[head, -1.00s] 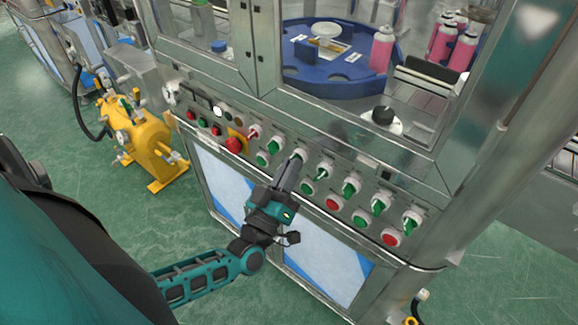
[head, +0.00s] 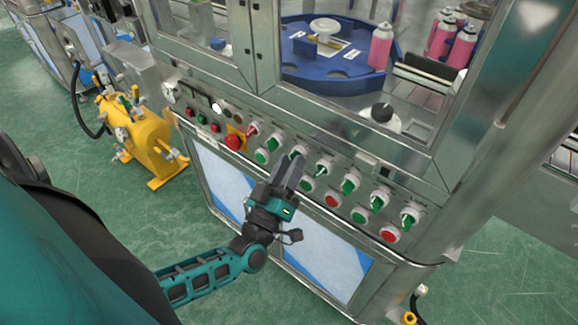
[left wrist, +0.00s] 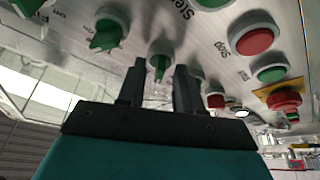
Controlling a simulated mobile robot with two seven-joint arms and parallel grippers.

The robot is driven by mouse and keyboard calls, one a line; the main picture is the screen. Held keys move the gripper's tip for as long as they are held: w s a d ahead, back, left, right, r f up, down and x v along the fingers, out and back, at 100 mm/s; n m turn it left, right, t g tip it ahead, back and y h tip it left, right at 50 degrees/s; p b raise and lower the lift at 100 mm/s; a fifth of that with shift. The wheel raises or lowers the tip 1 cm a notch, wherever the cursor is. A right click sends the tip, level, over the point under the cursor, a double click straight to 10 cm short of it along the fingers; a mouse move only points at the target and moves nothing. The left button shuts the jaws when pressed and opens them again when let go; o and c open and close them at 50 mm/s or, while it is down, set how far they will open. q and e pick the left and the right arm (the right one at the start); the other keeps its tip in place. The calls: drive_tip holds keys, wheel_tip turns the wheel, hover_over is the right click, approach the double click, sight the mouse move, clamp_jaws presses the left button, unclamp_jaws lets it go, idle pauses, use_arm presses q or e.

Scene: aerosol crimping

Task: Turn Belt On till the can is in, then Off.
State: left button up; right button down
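A row of green selector switches runs along the steel control panel (head: 330,155); which one is the belt's I cannot read. My left gripper (head: 294,163) is at the panel, over one switch (head: 299,150) that it partly hides. In the left wrist view, the two fingers of my left gripper (left wrist: 160,75) stand apart on either side of a green knob (left wrist: 160,64); contact is not clear. A pink can (head: 380,47) stands upright at the right edge of the blue rotary table (head: 345,85). More pink cans (head: 460,47) stand to its right by the conveyor. My right gripper is out of view.
A red emergency stop (head: 233,143) on a yellow plate is left of the switches. Red and green round buttons lie below the row, including a red one (head: 332,201). Clear guard panels enclose the table. A yellow pump unit (head: 148,145) stands on the floor at left.

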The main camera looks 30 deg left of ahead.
use_arm(q)
drive_tip(key=b+v, duration=0.1)
drive_tip(key=v, duration=1.2)
drive_tip(key=shift+w, duration=0.1)
drive_tip(key=w+d+f+m+g+h, duration=0.3)
drive_tip(key=d+m+g+h, duration=0.1)
drive_tip(key=d+m+h, duration=0.25)
drive_tip(key=f+m+g, duration=0.1)
drive_tip(key=g, duration=0.1)
drive_tip(key=s+f+m+g+y, duration=0.1)
drive_tip(key=f+g, duration=0.1)
drive_tip(key=s+f+m+g, duration=0.1)
drive_tip(key=f+m+g, duration=0.1)
drive_tip(key=shift+f+g+y, duration=0.25)
drive_tip(key=shift+g, duration=0.15)
idle(2.6)
